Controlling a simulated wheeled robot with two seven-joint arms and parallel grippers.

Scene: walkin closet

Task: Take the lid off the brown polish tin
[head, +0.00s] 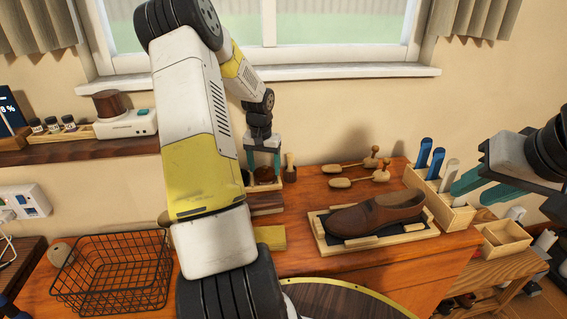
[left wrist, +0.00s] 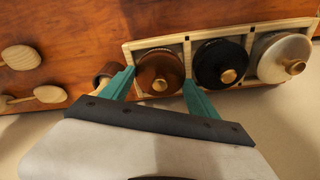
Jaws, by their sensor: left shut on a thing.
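The brown polish tin's lid (left wrist: 160,68), round with a small brass knob, shows in the left wrist view in the left compartment of a wooden tray (left wrist: 193,41). My left gripper (left wrist: 159,80) is shut on the lid, one teal finger on each side. In the head view my left gripper (head: 264,155) points down over the brown tin (head: 264,174), which is partly hidden by the fingers. The lid still appears to sit on the tin; the tin's body is hidden. My right gripper (head: 468,185) is open and empty at the right, near a wooden holder.
A black tin (left wrist: 220,62) and a pale tin (left wrist: 283,56) share the tray. The window wall stands behind.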

